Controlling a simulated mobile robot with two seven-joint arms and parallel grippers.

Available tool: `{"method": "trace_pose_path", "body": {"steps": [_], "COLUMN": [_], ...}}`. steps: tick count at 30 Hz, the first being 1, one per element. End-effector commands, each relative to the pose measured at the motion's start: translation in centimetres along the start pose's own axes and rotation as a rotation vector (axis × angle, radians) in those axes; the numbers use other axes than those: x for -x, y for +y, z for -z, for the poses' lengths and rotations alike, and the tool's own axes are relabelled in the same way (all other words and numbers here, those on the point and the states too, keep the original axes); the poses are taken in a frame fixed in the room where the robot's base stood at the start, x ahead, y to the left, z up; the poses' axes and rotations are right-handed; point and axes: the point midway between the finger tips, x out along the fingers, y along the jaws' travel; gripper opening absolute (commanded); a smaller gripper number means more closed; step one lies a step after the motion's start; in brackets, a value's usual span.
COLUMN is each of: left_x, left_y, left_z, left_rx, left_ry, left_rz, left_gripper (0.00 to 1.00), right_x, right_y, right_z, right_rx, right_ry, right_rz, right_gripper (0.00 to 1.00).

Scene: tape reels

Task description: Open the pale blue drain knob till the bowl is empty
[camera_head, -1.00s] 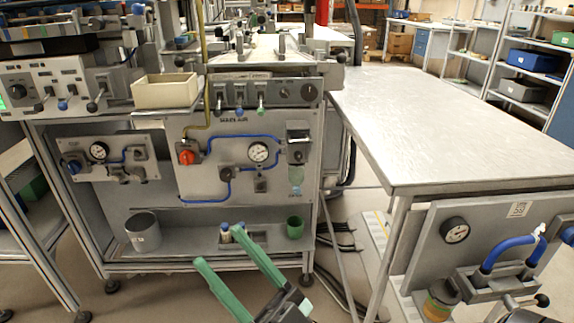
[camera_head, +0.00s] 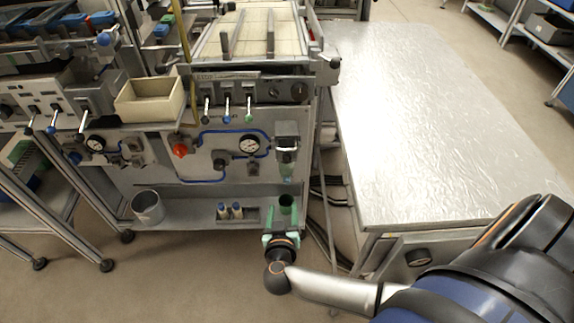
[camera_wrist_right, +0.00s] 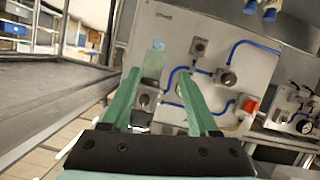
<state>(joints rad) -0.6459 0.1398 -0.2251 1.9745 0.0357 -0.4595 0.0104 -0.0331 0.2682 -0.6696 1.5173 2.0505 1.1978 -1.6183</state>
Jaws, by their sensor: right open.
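The pale blue drain knob (camera_head: 287,180) is small, under the clear bowl (camera_head: 286,158) of the filter unit at the right side of the grey panel. In the right wrist view, which shows the panel inverted, the knob (camera_wrist_right: 158,44) appears above the greenish clear bowl (camera_wrist_right: 152,68). My right gripper (camera_head: 285,237) has green fingers and is open and empty, below and in front of the knob in the head view. In the wrist view, the bowl and knob appear between and beyond its fingertips (camera_wrist_right: 159,71), apart from them. The liquid level is unclear. My left gripper is not in view.
A red knob (camera_head: 180,150) and gauge (camera_head: 255,145) are on the panel. A metal table (camera_head: 430,120) stands right.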

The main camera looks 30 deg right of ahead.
Motion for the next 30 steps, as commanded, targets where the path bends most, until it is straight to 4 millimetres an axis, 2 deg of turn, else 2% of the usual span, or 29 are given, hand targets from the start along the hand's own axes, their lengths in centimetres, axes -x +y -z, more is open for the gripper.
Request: {"method": "trace_pose_path", "body": {"steps": [4, 7, 15, 21, 25, 30], "left_x": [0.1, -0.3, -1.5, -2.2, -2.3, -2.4], "left_y": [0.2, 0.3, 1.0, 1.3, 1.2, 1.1], "left_z": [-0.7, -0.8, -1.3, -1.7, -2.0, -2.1], "left_rx": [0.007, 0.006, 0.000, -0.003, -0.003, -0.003], "left_ry": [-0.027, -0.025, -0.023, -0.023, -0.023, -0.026], "left_rz": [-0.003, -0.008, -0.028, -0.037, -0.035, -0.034], "left_gripper": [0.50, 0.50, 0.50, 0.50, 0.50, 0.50], "right_x": [-0.6, -1.9, -7.5, -10.8, -12.0, -12.5], "right_y": [0.2, 0.2, 0.2, 0.3, 0.3, 0.3], "right_z": [-0.8, -1.0, -1.2, -1.3, -1.3, -1.2], "right_rx": [0.028, 0.029, 0.027, 0.025, 0.024, 0.024], "right_ry": [-0.039, -0.038, -0.035, -0.036, -0.037, -0.037], "right_rz": [-0.012, -0.013, -0.013, -0.013, -0.011, -0.011], "right_gripper": [0.61, 0.61, 0.61, 0.61, 0.61, 0.61]}}
